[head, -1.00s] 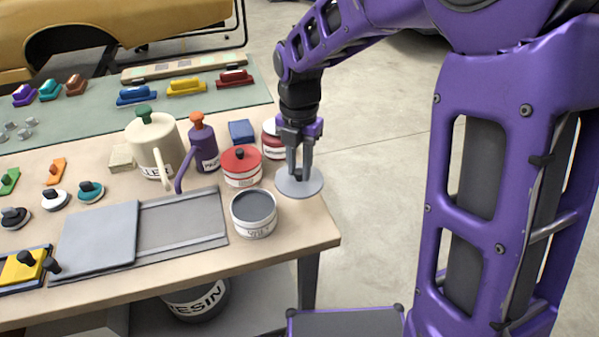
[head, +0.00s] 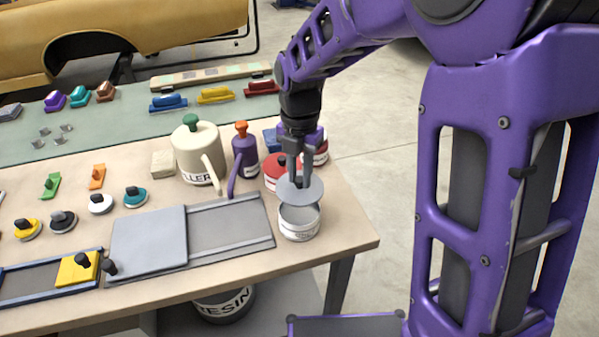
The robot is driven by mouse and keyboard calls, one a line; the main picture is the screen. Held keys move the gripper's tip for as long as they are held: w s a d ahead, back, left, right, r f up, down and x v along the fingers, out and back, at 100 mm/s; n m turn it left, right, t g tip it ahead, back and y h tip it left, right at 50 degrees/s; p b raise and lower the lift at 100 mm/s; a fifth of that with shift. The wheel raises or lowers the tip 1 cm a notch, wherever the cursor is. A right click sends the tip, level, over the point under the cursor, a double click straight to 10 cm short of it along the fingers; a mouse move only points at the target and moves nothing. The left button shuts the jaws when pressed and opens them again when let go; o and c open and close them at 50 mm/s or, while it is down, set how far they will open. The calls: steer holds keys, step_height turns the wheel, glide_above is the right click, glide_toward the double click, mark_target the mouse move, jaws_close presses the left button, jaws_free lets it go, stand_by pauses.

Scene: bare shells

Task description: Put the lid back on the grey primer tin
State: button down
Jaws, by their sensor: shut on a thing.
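The grey primer tin (head: 299,229) is a white can with a label, standing open near the right end of the table. My gripper (head: 298,183) is shut on the round grey lid (head: 300,196), holding it by its dark knob. In the picture the lid overlaps the tin's back rim, and part of the tin's opening shows in front of it. The lid appears to be above the tin and toward its back; I cannot tell the exact gap.
A red-lidded tin (head: 275,173) and another red tin (head: 319,152) stand close behind the gripper. A purple jug (head: 245,152) and a cream jug (head: 197,155) are to the left. A grey sliding panel (head: 149,238) lies left of the tin. The table's right edge is near.

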steer(key=shift+f+b, duration=1.9)
steer(key=shift+f, duration=1.3)
steer(key=shift+p, duration=0.35)
steer(key=shift+f, duration=0.15)
stand_by(0.5)
steer(key=c, duration=0.6)
jaws_free()
steer(key=shift+o, duration=0.3)
steer(key=o, duration=0.4)
